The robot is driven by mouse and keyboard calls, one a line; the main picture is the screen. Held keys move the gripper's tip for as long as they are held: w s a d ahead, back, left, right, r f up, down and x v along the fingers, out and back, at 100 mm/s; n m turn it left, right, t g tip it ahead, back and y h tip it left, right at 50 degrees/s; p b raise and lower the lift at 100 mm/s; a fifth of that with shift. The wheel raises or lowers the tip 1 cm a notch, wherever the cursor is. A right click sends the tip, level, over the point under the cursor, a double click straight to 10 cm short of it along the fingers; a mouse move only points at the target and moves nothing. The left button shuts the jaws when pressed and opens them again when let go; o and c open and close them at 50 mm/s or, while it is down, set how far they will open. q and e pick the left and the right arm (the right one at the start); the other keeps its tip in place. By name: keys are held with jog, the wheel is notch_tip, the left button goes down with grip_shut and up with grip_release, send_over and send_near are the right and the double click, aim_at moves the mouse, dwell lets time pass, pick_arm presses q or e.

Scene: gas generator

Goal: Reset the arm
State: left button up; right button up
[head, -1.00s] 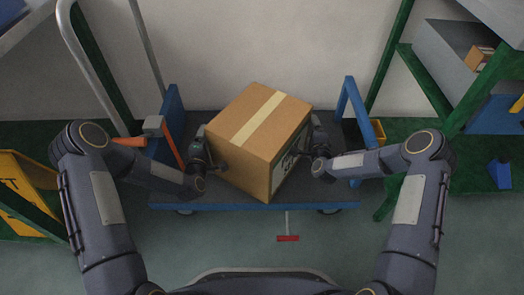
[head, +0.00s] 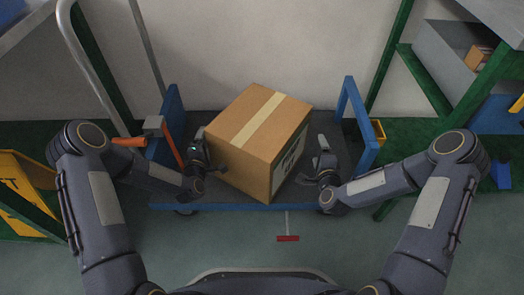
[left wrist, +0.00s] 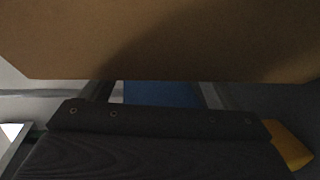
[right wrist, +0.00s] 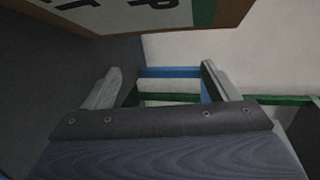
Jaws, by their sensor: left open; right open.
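A large taped cardboard box (head: 258,135) sits turned at an angle on a dark cart bed (head: 240,206) with blue edges. My left gripper (head: 206,152) is at the box's left side, close to it; whether it touches is hard to tell. In the left wrist view the box (left wrist: 170,40) fills the top. My right gripper (head: 322,152) is open and empty, to the right of the box, with a gap between them. In the right wrist view its fingers (right wrist: 160,90) stand apart, and the box's printed side (right wrist: 150,14) shows at the top.
Blue end frames (head: 360,125) stand at both ends of the cart. An orange-handled lever (head: 130,142) is by my left forearm. A yellow sign (head: 25,195) stands at the far left, and green shelving (head: 425,80) is at the right. A wall is behind.

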dwell(0.4)
